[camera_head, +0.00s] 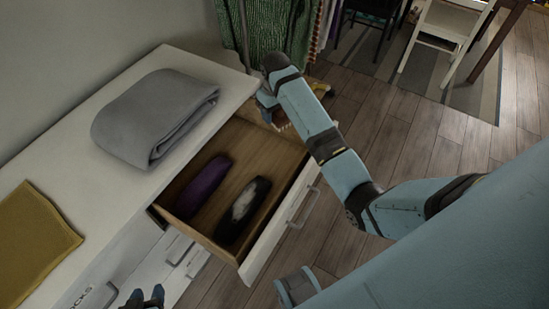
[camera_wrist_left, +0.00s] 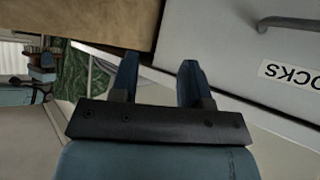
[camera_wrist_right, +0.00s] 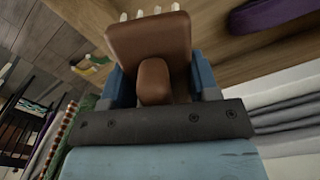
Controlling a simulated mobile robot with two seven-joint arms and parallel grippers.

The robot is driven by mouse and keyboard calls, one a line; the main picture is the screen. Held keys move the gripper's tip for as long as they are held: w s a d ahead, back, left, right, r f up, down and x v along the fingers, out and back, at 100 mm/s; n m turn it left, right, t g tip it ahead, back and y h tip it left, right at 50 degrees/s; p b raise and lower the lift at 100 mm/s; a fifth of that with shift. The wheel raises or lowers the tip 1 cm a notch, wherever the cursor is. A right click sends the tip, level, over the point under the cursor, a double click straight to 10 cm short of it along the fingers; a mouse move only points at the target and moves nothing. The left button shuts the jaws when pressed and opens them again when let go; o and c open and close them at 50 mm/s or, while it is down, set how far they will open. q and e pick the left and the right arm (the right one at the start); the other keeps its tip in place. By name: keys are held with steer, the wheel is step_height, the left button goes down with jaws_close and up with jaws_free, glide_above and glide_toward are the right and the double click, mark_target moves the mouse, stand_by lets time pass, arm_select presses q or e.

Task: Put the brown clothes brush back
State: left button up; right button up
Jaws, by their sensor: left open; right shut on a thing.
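My right gripper (camera_wrist_right: 156,85) is shut on the brown clothes brush (camera_wrist_right: 150,45), whose pale bristles show at the far end in the right wrist view. In the head view the right gripper (camera_head: 268,102) is by the far end of an open wooden drawer (camera_head: 255,140), and the brush is mostly hidden by my arm. The drawer holds a dark purple brush-like thing (camera_head: 203,184) and a black one with a pale patch (camera_head: 243,208), side by side. My left gripper (camera_head: 146,298) is open and empty, in front of the white dresser; its fingers show in the left wrist view (camera_wrist_left: 157,80).
A folded grey cloth (camera_head: 155,115) and a mustard cloth (camera_head: 33,240) lie on the white dresser top (camera_head: 105,190). A label reading "SOCKS" (camera_wrist_left: 290,78) is on a drawer front. Hanging clothes (camera_head: 265,30) are behind the drawer. Open floor (camera_head: 440,150) lies to the right.

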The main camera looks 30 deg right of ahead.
steer(key=b, duration=0.2)
glide_above(275, 156)
step_height(275, 156, down, 15)
steer(key=shift+s+r, duration=0.1)
step_height(275, 156, down, 5)
steer(key=shift+r+b, duration=0.2)
steer(key=shift+b, duration=0.45)
arm_select(q)
steer(key=shift+w+f, duration=0.2)
steer(key=shift+f, duration=0.65)
arm_select(e)
steer(key=o, duration=0.8)
steer(key=shift+f, duration=0.2)
arm_select(q)
steer(key=shift+d+r, duration=0.1)
steer(key=shift+d, duration=0.1)
arm_select(e)
steer(key=shift+o, duration=0.2)
steer(key=shift+r, duration=0.1)
